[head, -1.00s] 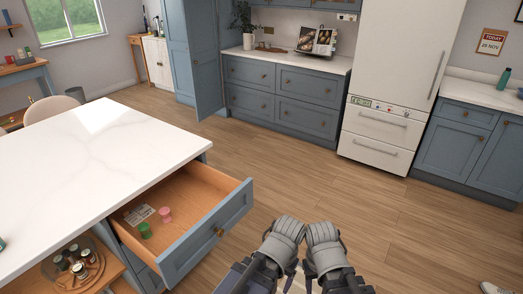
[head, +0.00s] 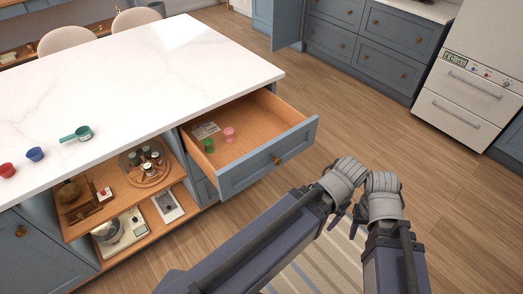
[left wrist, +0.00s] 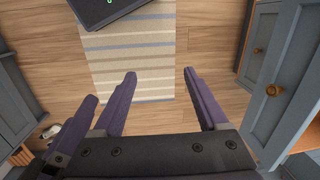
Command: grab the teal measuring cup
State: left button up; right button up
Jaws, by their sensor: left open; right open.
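The teal measuring cup (head: 82,133) rests on the white island worktop (head: 130,70), near its front edge at the left of the head view. Its handle points left. My right gripper (head: 343,227) is at the lower right of the head view, away from the cup and beyond the open drawer. It is open, with nothing seen between its fingers. My left gripper (left wrist: 159,73) shows in the left wrist view, open and empty above the floor and striped rug. The cup is not in the left wrist view.
Blue (head: 36,153) and red (head: 7,170) cups stand left of the teal one. The open drawer (head: 265,160) juts out between my arms and the worktop, holding green (head: 208,145) and pink (head: 229,134) cups. A jar turntable (head: 130,172) is on the shelf below. Floor is clear on the right.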

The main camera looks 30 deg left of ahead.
aim_at(84, 133)
jog(key=u, duration=2.5)
jog(key=i+j+z, duration=0.25)
jog(key=i+j, duration=0.25)
jog(key=i, duration=0.5)
